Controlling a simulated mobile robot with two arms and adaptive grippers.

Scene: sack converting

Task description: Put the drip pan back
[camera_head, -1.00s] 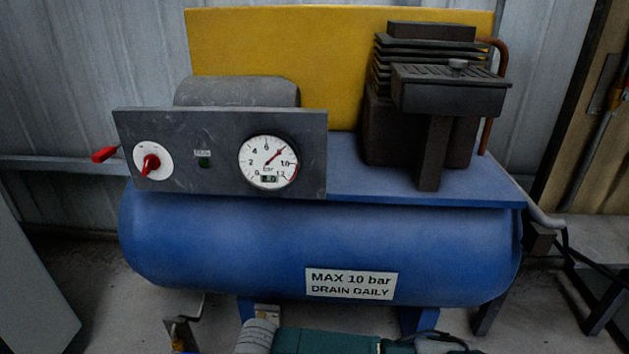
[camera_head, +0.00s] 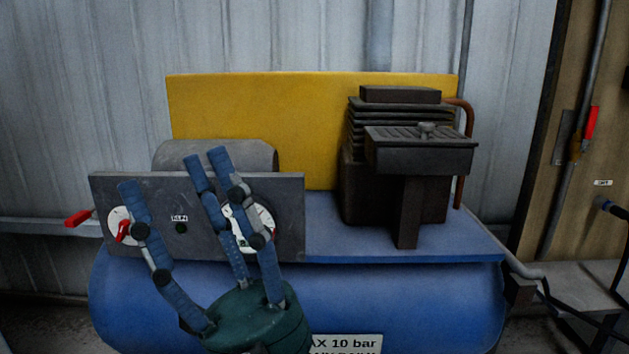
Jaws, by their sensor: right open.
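I cannot identify a drip pan for certain. A dark, shallow box (camera_head: 420,153) with a slotted top and a small knob sits on a post at the right of the blue compressor (camera_head: 340,240); I cannot tell whether it is the pan. My right gripper (camera_head: 175,175) is open, with its blue fingers spread upward and apart. It shows in front of the grey gauge panel (camera_head: 285,195), partly covering the gauge and the red-handled dial. Nothing shows between its fingers. My left gripper is out of view. The floor under the tank is hidden below the frame.
The dark finned compressor head (camera_head: 400,100) and a copper pipe (camera_head: 466,150) stand on the right, before a yellow board (camera_head: 255,110). A red lever (camera_head: 80,217) sticks out left of the panel. The blue deck right of the panel is partly bare.

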